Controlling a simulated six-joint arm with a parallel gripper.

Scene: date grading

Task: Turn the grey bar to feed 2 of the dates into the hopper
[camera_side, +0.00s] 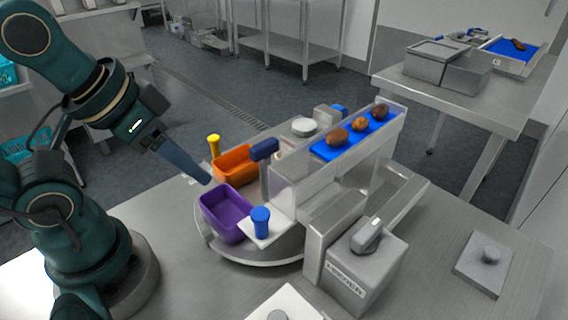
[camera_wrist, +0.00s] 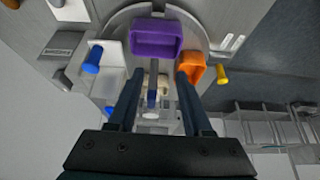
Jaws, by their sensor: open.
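The grey bar (camera_side: 369,235) is a raised handle on top of a labelled grey box at the front right of the machine. Three brown dates lie in a row on the blue belt: one at the near end (camera_side: 337,137), one in the middle (camera_side: 360,124) and one at the far end (camera_side: 381,111). A clear-walled section (camera_side: 288,190) stands at the belt's near end; I cannot tell whether it is the hopper. My gripper (camera_side: 208,181) is open and empty above the purple bin's left side, well left of the bar. Its two fingers also show in the wrist view (camera_wrist: 160,74).
A purple bin (camera_side: 205,206) and an orange bin (camera_side: 220,180) stand on the round base, beside blue (camera_side: 261,222) and yellow (camera_side: 213,146) pegs. A dark blue-headed post (camera_side: 265,150) rises beside them. A grey plate with a knob (camera_side: 489,256) lies at the right.

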